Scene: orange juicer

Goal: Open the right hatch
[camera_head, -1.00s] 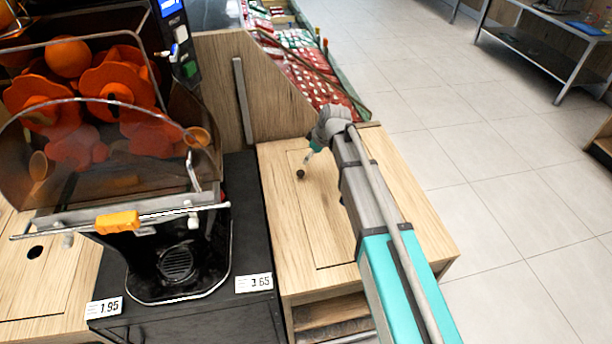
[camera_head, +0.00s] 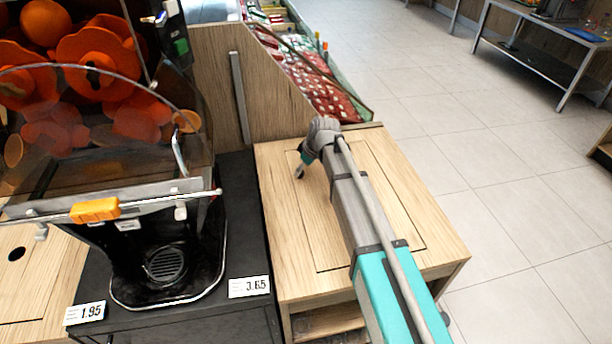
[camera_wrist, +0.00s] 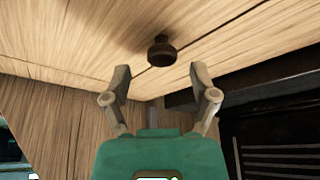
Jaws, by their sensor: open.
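The right hatch (camera_head: 385,215) is a rectangular wooden panel outlined by a seam in the top of the right wooden cabinet. It looks flush with the top. A small dark round knob (camera_wrist: 161,50) stands out from a wooden surface in the wrist view. My gripper (camera_wrist: 160,78) is open and empty, with the knob just beyond its fingertips and roughly centred between them. In the head view my gripper (camera_head: 299,172) is at the hatch's left part, under my arm. The knob is hidden there.
The orange juicer (camera_head: 115,200) stands left on a black counter (camera_head: 245,240) with price tags. A wooden partition (camera_head: 220,85) rises behind it. A produce display (camera_head: 310,90) is behind the cabinet. Open tiled floor (camera_head: 460,140) lies to the right.

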